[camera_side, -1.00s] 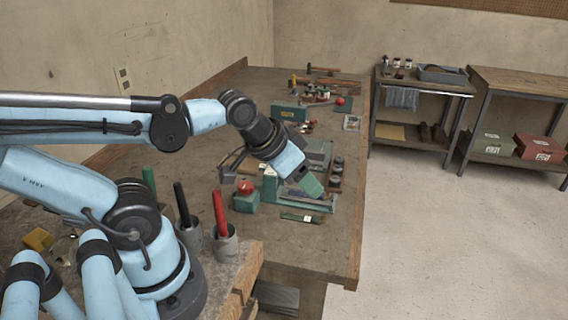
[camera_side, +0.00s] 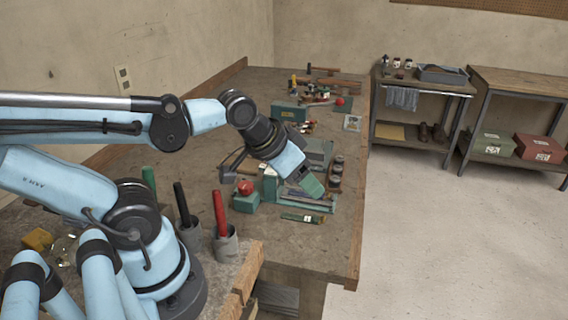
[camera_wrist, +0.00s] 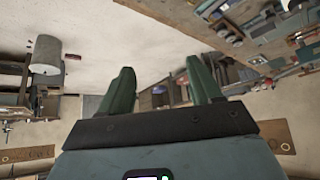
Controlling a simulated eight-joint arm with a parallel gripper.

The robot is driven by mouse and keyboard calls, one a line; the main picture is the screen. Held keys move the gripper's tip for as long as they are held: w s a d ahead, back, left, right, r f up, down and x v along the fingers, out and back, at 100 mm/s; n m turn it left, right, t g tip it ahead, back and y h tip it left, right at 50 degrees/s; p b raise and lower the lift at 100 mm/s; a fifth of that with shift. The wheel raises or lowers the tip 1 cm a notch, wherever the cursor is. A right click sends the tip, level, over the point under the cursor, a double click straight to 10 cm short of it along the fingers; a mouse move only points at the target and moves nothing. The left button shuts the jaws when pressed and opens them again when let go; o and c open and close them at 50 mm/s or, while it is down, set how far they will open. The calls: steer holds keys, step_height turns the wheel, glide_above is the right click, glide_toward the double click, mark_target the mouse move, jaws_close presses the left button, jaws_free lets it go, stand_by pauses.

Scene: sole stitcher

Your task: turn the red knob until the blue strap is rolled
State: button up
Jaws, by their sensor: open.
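A round red knob (camera_side: 245,187) sits on a small green block on the bench, left of the green sole stitcher (camera_side: 270,183). My gripper (camera_side: 312,187) is over the machine, to the right of the red knob and apart from it. In the wrist view, my gripper (camera_wrist: 162,88) shows two green fingers spread wide with nothing held between them. I cannot make out the blue strap; my gripper and wrist cover part of the machine.
A flat green piece (camera_side: 303,218) lies in front of the machine. Cups holding a red-handled tool (camera_side: 220,212) and a black-handled tool (camera_side: 181,204) stand near my base. Tools and a green box (camera_side: 290,112) crowd the back. The bench's front right is clear.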

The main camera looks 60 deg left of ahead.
steer(key=shift+o, duration=0.4)
steer(key=shift+w+a+n, duration=0.1)
steer(key=shift+a+n, duration=0.1)
steer(key=shift+n, duration=0.1)
steer(key=n+g, duration=0.7)
steer(key=n, duration=2.8)
glide_above(245, 184)
step_height(245, 184, down, 5)
step_height(245, 184, down, 12)
steer(key=shift+d+r, duration=0.1)
steer(key=c, duration=1)
steer(key=shift+c, duration=0.2)
